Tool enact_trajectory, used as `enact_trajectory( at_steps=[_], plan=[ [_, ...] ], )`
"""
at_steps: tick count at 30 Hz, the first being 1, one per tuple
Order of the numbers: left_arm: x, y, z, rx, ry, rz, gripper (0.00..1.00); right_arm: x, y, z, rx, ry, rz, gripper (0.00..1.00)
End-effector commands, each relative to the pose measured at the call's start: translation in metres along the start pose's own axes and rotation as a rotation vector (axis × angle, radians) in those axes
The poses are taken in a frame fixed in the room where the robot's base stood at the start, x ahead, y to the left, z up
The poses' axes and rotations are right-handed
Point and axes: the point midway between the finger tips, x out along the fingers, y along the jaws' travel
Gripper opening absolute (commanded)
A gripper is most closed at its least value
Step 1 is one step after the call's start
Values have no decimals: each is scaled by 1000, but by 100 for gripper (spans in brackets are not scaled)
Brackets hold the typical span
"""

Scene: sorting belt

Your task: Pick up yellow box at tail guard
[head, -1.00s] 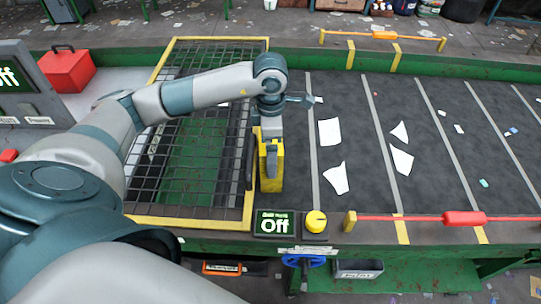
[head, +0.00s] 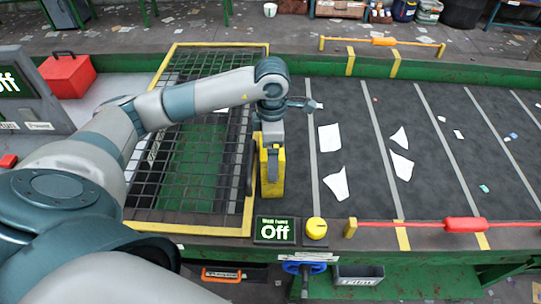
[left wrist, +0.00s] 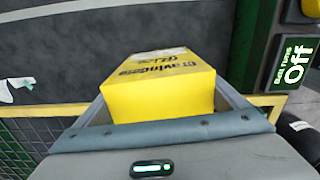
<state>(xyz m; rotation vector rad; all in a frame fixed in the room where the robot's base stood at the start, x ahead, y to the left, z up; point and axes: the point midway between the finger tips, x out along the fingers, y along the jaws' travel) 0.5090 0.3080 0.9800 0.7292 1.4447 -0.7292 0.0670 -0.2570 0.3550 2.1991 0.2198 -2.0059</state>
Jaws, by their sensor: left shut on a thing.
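The yellow box (head: 272,184) stands upright at the belt's tail end, beside the yellow-edged mesh guard (head: 247,205). My left gripper (head: 271,150) comes down on it from above and is shut on its upper part. In the left wrist view the yellow box (left wrist: 160,97) sits between the jaws, with dark printed lettering on its face. Whether its bottom touches the belt is hard to tell. My right gripper is not in view.
An "Off" display (head: 275,230) and a yellow knob (head: 316,228) sit on the near rail. A red pull handle (head: 465,224) lies along that rail to the right. Paper scraps (head: 330,138) lie on the dark belt. A red toolbox (head: 67,75) stands at left.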

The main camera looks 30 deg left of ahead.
Motion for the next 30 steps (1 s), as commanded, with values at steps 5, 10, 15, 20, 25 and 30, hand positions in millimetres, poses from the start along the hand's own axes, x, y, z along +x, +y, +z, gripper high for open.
enact_trajectory(
  at_steps=[5, 10, 15, 20, 25, 30],
  plan=[
    [-8, -1, 12, 2, -3, 1, 61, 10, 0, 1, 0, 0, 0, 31],
    [-21, -3, 36, 4, -6, 1, 61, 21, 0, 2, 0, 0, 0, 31],
    [-37, -6, 67, 5, -5, 2, 61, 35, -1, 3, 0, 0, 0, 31],
    [-54, -8, 96, 2, -3, 2, 61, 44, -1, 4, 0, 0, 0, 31],
    [-66, -10, 117, 1, -1, 2, 61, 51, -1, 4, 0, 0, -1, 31],
    [-73, -11, 131, 2, -1, 0, 61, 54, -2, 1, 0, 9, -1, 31]
  ],
)
